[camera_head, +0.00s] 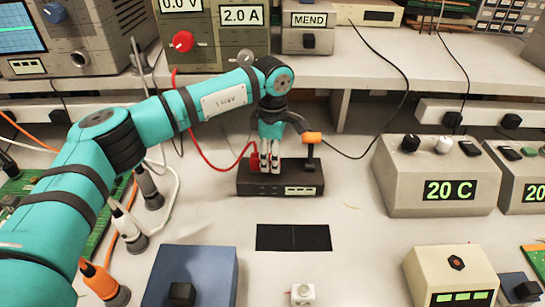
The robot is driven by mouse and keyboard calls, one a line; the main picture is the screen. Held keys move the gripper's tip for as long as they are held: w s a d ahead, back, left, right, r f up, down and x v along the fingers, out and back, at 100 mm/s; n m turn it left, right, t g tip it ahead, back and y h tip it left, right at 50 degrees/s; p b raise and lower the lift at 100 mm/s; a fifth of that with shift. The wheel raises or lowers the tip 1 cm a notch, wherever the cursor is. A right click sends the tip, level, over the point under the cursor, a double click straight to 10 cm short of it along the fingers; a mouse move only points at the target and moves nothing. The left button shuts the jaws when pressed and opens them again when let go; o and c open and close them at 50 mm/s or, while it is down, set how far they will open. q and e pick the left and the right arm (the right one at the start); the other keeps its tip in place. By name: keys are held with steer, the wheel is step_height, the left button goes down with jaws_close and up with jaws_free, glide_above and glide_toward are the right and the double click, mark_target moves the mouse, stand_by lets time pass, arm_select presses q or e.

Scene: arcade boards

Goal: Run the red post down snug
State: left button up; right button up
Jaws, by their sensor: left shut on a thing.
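A dark box (258,188) with a small lit panel stands on the bench near the middle. The red post (255,163) is on its top at the left, and part of it is hidden by my fingers. How far down the post sits cannot be seen. A lever with an orange end (311,138) stands on the box just right of the gripper. My right gripper is not in view.
A red cable (205,155) runs to the box from the left. A grey unit reading 20 C (440,207) stands to the right. A blue box (205,262) stands front left.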

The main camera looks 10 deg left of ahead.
arm_select(q)
steer(key=shift+w+r, duration=0.1)
steer(key=shift+r, duration=0.05)
steer(key=o, duration=1.1)
steer(key=shift+o, duration=0.2)
step_height(320, 180, up, 12)
